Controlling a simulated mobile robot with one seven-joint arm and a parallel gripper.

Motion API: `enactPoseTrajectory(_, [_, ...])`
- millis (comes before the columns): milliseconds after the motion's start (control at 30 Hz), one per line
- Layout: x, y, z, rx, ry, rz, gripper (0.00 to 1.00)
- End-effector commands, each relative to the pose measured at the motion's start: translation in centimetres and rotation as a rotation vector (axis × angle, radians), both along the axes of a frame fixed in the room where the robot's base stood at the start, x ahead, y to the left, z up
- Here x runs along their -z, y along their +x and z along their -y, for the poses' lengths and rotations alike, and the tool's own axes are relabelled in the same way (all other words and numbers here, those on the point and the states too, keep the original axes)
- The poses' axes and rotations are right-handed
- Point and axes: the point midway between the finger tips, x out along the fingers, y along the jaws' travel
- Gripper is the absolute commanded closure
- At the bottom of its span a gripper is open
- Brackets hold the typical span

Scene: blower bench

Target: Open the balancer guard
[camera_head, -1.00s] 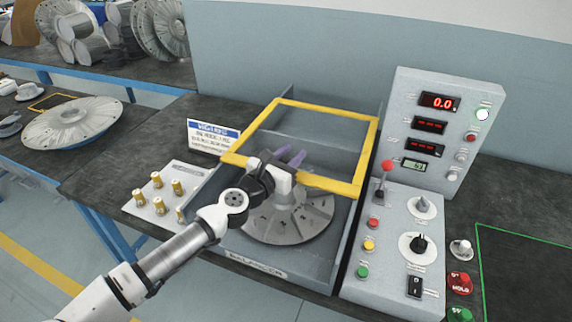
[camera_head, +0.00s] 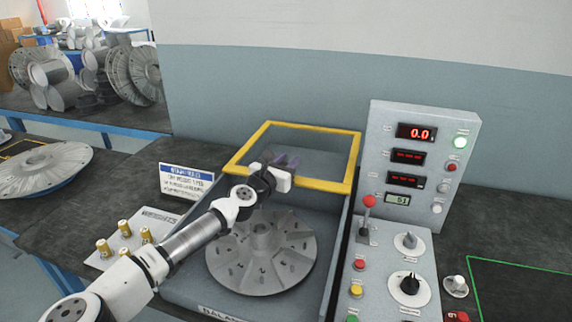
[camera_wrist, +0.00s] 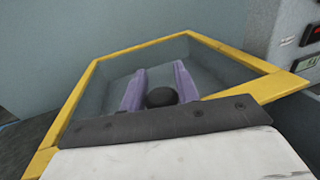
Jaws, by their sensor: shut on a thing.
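The balancer guard (camera_head: 328,185) is a clear panel in a yellow frame. In the head view it stands raised and tilted over the back of the grey balancer housing (camera_head: 334,255). The finned impeller disc (camera_head: 262,252) lies exposed in front of it. My gripper (camera_head: 287,163) is at the middle of the guard's front yellow bar, its purple fingers reaching past the bar. In the wrist view the fingers (camera_wrist: 160,90) sit either side of a dark round knob (camera_wrist: 161,97), and the guard frame (camera_wrist: 225,47) surrounds them. The exact contact is partly hidden by my gripper's body.
A control panel (camera_head: 415,165) with red displays stands to the right, with a red-topped lever (camera_head: 368,215) close to the housing. A white sign (camera_head: 187,182) and brass weights (camera_head: 125,229) are on the left. A wall (camera_head: 300,85) rises behind.

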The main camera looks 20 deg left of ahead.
Motion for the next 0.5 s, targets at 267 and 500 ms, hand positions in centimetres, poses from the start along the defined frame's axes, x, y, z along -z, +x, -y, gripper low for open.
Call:
enactPoseTrajectory(267, [0.03,-0.03,0.04,0.001,0.001,-0.001,0.57])
enactPoseTrajectory(500, [0.03,-0.04,0.02,0.001,0.001,-0.001,0.47])
